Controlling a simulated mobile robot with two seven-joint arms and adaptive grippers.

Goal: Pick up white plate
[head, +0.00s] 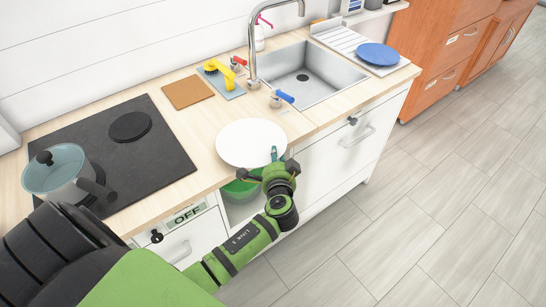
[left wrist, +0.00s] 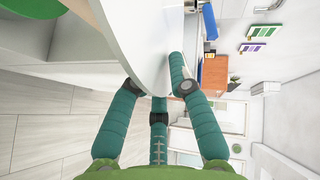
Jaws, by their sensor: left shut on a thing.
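The white plate (head: 248,143) is at the front edge of the wooden counter in the head view, between the cooktop and the sink. It seems level; I cannot tell whether it rests on the counter or is just above it. My left gripper (head: 274,158) is at the plate's near right rim, shut on it. In the left wrist view, the plate (left wrist: 148,35) passes between the teal fingers of the left gripper (left wrist: 154,76). The fingers hide part of the rim. My right gripper is not in view.
A blue-grey pot (head: 60,170) stands on the black cooktop (head: 150,165) at left. The sink (head: 325,88) and faucet (head: 252,45) are behind and right of the plate. A blue plate (head: 378,54) lies on the drainboard. A green bowl (head: 236,188) sits under the counter. Open floor lies to the right.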

